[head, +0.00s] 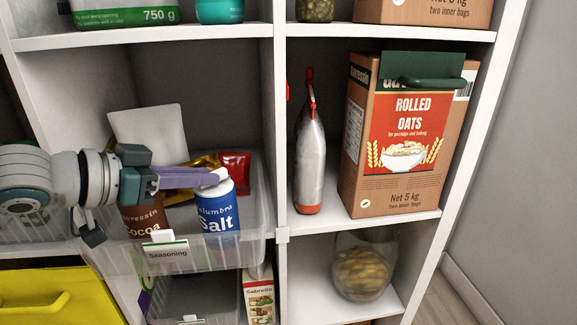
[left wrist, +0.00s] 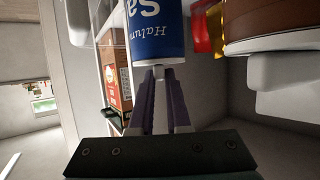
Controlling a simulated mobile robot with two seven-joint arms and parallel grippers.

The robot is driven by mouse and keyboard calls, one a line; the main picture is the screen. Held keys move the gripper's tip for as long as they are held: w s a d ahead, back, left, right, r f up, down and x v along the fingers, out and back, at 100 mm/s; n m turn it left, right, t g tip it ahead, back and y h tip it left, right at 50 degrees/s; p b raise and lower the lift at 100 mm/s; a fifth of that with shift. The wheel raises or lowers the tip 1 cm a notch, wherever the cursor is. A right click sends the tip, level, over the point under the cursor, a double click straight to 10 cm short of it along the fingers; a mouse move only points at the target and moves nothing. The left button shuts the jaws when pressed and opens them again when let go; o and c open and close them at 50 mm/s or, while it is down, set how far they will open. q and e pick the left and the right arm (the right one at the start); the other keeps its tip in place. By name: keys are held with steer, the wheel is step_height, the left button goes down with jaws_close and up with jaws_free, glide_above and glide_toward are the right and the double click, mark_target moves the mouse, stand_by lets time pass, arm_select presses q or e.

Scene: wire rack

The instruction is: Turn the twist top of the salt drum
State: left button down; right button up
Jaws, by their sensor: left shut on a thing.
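The blue salt drum (head: 218,212) stands upright in a clear bin labelled Seasoning, and its body also shows in the left wrist view (left wrist: 155,30). Its white twist top (head: 214,178) is at the upper end, partly covered by my fingers. My left gripper (head: 205,177) comes in from the left, level with the top. Its purple fingers are shut on the white twist top, also seen in the left wrist view (left wrist: 157,75). My right gripper is in neither view.
The clear bin (head: 190,257) also holds a brown cocoa tub (head: 146,222) and red and gold packets (head: 235,168) close by. A shelf divider stands to the right, then a silver bottle (head: 309,160) and a rolled oats box (head: 405,140). A yellow bin (head: 55,292) is lower left.

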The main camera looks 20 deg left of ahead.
arm_select(q)
steer(key=shift+w+m+h+b, duration=0.1)
steer(key=shift+m+h+b, duration=0.3)
steer(key=shift+m+h, duration=0.25)
steer(key=shift+g, duration=0.3)
stand_by(0.7)
steer(key=c, duration=0.9)
jaws_free()
steer(key=shift+o, duration=0.2)
steer(key=shift+a, duration=0.1)
steer(key=p+v, duration=0.1)
steer(key=v, duration=0.9)
steer(key=shift+p, duration=0.35)
